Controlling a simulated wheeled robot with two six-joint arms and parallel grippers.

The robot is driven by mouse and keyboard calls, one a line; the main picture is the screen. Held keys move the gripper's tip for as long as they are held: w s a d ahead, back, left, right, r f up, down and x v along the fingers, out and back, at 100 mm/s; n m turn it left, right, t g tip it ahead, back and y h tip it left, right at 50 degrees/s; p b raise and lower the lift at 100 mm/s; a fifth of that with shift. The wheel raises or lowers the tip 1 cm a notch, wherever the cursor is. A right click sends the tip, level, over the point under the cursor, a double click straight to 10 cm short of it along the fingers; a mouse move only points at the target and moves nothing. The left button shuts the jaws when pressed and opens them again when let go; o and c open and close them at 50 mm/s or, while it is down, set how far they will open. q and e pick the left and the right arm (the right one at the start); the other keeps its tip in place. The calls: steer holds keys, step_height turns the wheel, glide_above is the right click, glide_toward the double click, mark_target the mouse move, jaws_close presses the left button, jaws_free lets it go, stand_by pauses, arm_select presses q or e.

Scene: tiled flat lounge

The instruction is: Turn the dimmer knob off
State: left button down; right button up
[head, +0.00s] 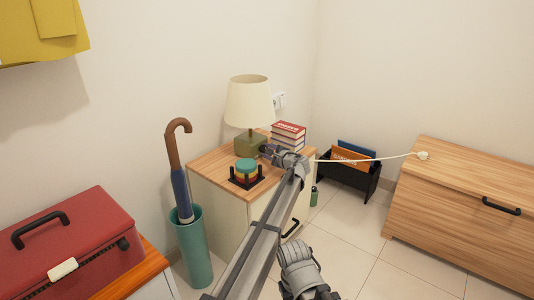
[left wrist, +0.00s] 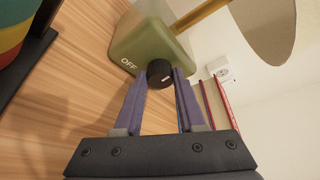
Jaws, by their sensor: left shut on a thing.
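The dimmer knob (left wrist: 159,72) is a small black knob on the front of the lamp's olive-green base (left wrist: 137,44). The word OFF is printed to the left of the knob, and a pale mark shows on the knob's face, on the side away from that word. In the left wrist view my left gripper (left wrist: 163,76) has its purple fingers on either side of the knob, shut on it. In the head view the lamp (head: 249,101) stands on the wooden cabinet, and my left gripper (head: 266,150) reaches its base and hides the knob. My right gripper is not in view.
A stack of books (head: 288,136) stands close on the right of the gripper. A stacked-ring toy (head: 246,173) sits on a black stand at the cabinet's front. A wall socket (head: 279,101) is behind. An umbrella (head: 180,185) stands in a teal holder to the left.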

arm_select(q)
steer(key=n+b, duration=0.1)
steer(key=n+t+b, duration=0.1)
steer(key=n, duration=0.1)
steer(key=shift+s+f+t, duration=0.1)
steer(key=shift+f+t, duration=0.2)
steer(key=shift+n+t+b, duration=0.3)
steer(key=shift+n+b, duration=0.5)
steer(key=shift+b, duration=0.15)
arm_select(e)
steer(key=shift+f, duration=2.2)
arm_select(q)
steer(key=shift+r, duration=0.1)
steer(key=c, duration=0.5)
jaws_free()
